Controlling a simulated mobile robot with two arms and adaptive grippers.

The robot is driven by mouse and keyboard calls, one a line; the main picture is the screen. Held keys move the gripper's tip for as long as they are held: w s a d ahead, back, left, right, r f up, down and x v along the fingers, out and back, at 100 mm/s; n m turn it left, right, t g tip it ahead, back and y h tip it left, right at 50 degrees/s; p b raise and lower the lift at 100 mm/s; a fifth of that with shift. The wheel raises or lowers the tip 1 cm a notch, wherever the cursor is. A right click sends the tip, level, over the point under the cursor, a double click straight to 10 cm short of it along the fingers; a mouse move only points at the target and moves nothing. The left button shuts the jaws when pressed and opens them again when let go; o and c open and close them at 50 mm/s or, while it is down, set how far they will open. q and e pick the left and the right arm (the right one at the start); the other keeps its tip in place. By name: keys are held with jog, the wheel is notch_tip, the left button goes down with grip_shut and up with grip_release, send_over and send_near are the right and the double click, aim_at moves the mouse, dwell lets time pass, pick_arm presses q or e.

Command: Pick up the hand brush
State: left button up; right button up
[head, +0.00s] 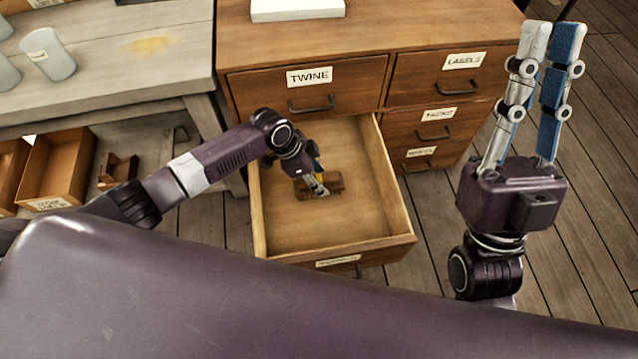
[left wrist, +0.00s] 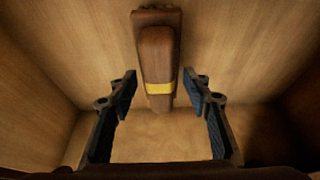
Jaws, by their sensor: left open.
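The hand brush (left wrist: 156,55) is brown with a yellow band and lies in the open lower drawer. In the head view the brush (head: 335,182) is partly hidden by my left gripper (head: 319,186), which reaches down into the drawer. In the left wrist view my left gripper (left wrist: 164,84) is open, with one finger on each side of the brush's near, banded end and gaps on both sides. The brush's far end extends beyond the fingertips.
The open drawer (head: 392,190) has wooden walls around the brush. The cabinet (head: 440,25) has shut drawers labelled TWINE and LABELS. A workbench (head: 110,85) with cups stands at left, with wooden bins (head: 60,165) below. Floor is clear at right.

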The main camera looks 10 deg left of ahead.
pick_arm(q)
jog(key=shift+f, duration=0.15)
dwell(0.4)
jog(key=c, duration=1)
